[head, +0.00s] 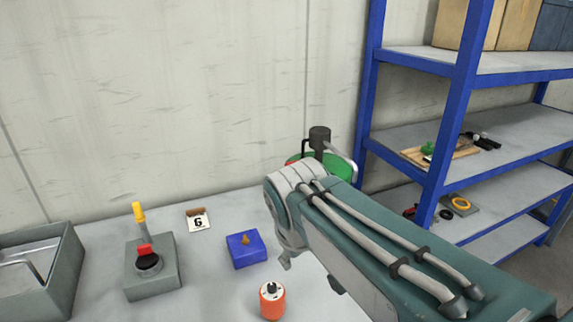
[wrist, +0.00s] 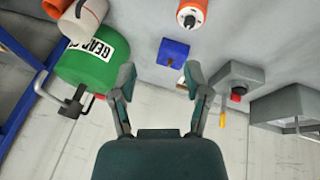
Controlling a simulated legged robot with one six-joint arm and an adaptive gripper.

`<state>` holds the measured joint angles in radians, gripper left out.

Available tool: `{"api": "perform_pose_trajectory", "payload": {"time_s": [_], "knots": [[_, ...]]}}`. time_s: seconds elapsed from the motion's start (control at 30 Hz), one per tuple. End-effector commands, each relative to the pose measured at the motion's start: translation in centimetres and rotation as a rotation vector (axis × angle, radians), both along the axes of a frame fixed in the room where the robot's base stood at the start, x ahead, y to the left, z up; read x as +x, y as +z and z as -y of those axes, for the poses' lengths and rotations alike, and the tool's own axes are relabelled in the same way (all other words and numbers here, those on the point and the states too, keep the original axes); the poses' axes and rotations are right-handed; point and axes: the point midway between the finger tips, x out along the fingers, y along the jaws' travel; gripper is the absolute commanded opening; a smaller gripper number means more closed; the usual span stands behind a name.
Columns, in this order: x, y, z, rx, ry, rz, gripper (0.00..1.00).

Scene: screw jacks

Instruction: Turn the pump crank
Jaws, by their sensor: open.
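The pump stands on a green drum (head: 335,166) at the back of the table, partly hidden behind my arm. Its dark pump head (head: 319,138) rises above the drum, with a pale crank bar (head: 343,158) on its right. In the wrist view the green drum (wrist: 95,62) with a "GEAR" label is at the upper left, and the pale bent crank bar (wrist: 40,84) is at its left edge. My gripper (wrist: 160,78) is open and empty, to the right of the drum and apart from the crank. In the head view its fingers are mostly hidden.
A blue shelf rack (head: 455,110) stands at the right.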

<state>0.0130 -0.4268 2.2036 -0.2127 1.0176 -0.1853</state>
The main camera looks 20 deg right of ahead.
Motion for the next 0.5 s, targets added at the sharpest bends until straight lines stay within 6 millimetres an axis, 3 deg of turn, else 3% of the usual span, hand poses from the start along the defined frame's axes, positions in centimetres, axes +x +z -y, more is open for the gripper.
{"api": "perform_pose_trajectory", "payload": {"time_s": [0.27, 0.5], "knots": [[2.4, -0.1, 2.2, -0.209, 0.133, -0.137, 0.62], [6.7, 0.4, 4.6, -0.423, 0.262, -0.292, 0.62]]}}
